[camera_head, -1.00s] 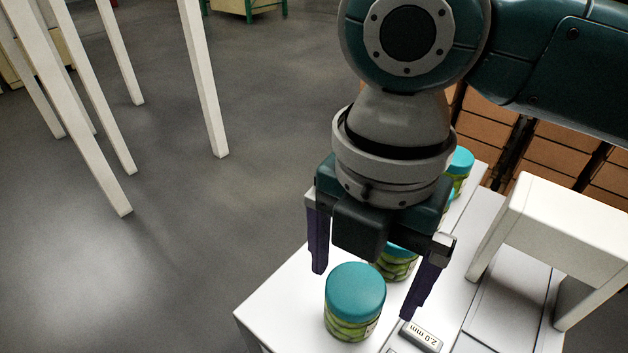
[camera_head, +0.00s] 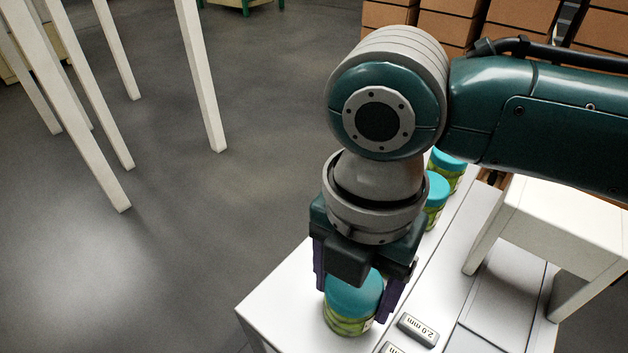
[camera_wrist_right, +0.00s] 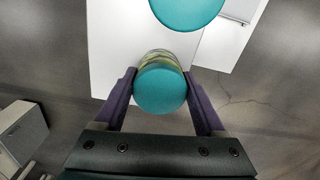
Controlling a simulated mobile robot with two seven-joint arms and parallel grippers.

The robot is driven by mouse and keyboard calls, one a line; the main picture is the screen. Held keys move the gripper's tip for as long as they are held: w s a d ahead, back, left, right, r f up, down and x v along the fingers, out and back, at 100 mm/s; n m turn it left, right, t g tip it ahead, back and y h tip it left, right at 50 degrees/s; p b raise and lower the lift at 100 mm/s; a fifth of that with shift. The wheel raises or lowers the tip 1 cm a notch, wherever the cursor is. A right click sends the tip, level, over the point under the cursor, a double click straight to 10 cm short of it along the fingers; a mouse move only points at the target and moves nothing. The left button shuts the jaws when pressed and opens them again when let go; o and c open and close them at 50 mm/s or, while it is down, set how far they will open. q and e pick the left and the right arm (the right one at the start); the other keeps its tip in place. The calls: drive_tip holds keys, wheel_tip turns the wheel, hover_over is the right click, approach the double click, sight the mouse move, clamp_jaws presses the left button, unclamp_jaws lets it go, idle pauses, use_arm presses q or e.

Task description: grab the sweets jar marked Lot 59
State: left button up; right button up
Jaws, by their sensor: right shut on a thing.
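A sweets jar (camera_head: 352,296) with a teal lid and green-striped contents stands at the near end of the white table (camera_head: 285,299). My right gripper (camera_head: 350,292) is over it, its two purple fingers on either side, shut on the jar. In the right wrist view the jar (camera_wrist_right: 160,88) sits between both fingertips. Two more jars of the same look, one nearer (camera_head: 436,192) and one farther (camera_head: 447,163), stand behind my right arm. No lot marking on any jar can be read. My left gripper is out of view.
A small label block reading "2.0 mm" (camera_head: 418,330) lies right of the held jar, with another at the bottom edge. A white stand (camera_head: 560,226) is on the right. Brown boxes (camera_head: 435,32) are stacked behind. White legs (camera_head: 203,80) stand on the floor at left.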

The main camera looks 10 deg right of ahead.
drive_tip(key=c, duration=0.5)
drive_tip(key=shift+r, duration=0.15)
